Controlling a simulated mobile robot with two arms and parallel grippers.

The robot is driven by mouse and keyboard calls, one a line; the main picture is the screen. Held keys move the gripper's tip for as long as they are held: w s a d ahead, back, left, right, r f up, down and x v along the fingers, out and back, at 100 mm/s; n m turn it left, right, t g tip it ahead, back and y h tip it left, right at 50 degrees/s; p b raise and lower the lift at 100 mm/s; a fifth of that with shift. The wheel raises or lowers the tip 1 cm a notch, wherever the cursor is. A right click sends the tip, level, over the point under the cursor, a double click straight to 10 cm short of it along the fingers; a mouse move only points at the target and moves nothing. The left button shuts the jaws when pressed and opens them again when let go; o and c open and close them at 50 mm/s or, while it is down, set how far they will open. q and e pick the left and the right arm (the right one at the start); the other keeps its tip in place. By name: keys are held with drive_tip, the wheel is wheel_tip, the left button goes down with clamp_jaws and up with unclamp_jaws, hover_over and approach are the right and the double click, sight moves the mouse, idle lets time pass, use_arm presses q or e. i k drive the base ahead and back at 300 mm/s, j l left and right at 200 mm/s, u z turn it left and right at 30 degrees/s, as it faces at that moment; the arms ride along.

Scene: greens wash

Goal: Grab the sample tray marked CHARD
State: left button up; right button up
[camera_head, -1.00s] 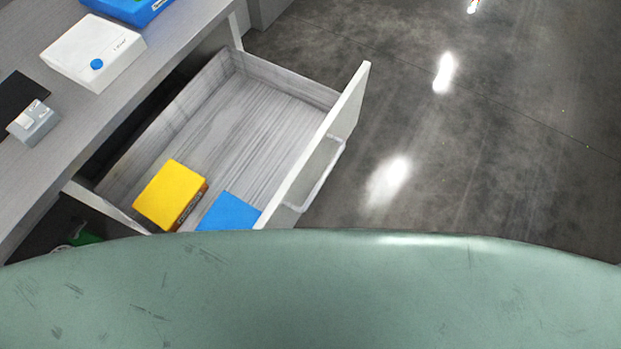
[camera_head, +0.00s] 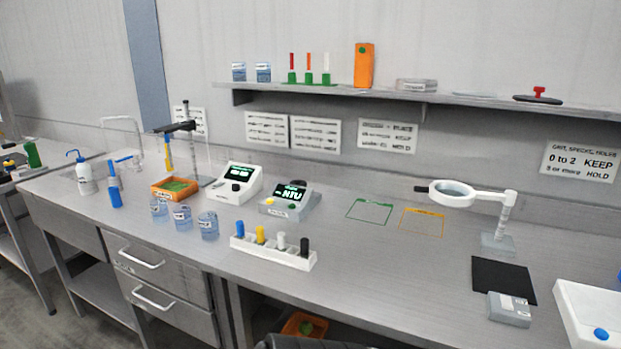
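An orange tray (camera_head: 160,193) with green leafy contents stands on the bench under a stand, at the left of the middle. A second orange tray (camera_head: 288,327) with something green in it shows below the bench's front edge, partly cut off by the bottom of the picture. I cannot read a CHARD mark on either tray. Neither of my grippers is in view.
Three beakers (camera_head: 208,226), two meters (camera_head: 240,183) and a white rack (camera_head: 270,250) of coloured pieces stand on the bench (camera_head: 400,290). A ring magnifier (camera_head: 470,193), black mat (camera_head: 500,278) and white box (camera_head: 585,310) are at right. Green and orange outlines (camera_head: 422,222) enclose bare bench.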

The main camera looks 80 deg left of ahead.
sight(175, 189)
drive_tip(key=u, duration=0.4)
drive_tip(key=k+j+u, duration=0.1)
drive_tip(key=u, duration=0.75)
drive_tip(key=j+u, duration=0.15)
drive_tip(key=u, duration=2.1)
drive_tip(key=i+j+z, duration=0.1)
drive_tip(key=j+z, duration=0.25)
drive_tip(key=i+j+z, duration=0.1)
drive_tip(key=z, duration=0.3)
drive_tip(key=j+z, duration=0.35)
